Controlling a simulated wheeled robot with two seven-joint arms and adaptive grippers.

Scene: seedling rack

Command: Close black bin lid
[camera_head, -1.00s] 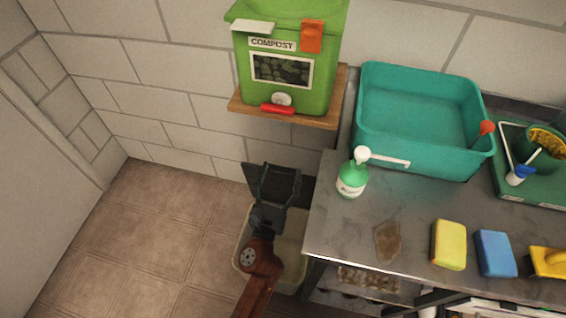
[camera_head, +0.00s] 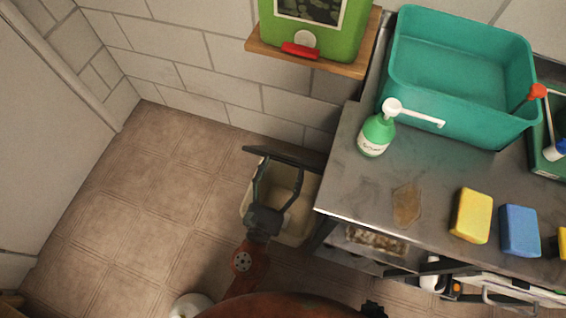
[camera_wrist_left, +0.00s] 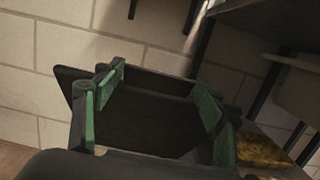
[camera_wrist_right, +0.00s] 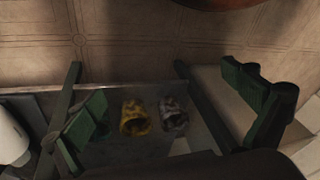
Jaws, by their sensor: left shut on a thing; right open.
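The cream bin (camera_head: 297,222) stands on the floor beside the bench's left end. Its black lid (camera_head: 290,158) is raised at the back, near the wall, and its opening is uncovered. In the head view my left gripper (camera_head: 281,172) reaches over the bin. In the left wrist view the dark lid (camera_wrist_left: 140,112) lies across the space between the widely spread green-padded fingers (camera_wrist_left: 155,97), which bear on it. Exact contact points are unclear. My right gripper (camera_wrist_right: 170,105) is open and empty in its wrist view. Its fingers do not show clearly in the head view.
A green compost box (camera_head: 318,35) sits on a wooden wall shelf (camera_head: 262,50). The bench (camera_head: 345,185) carries a teal tub (camera_head: 450,125), a soap bottle (camera_head: 376,135) and yellow (camera_head: 473,215) and blue (camera_head: 520,230) sponges. The floor left of the bin is clear.

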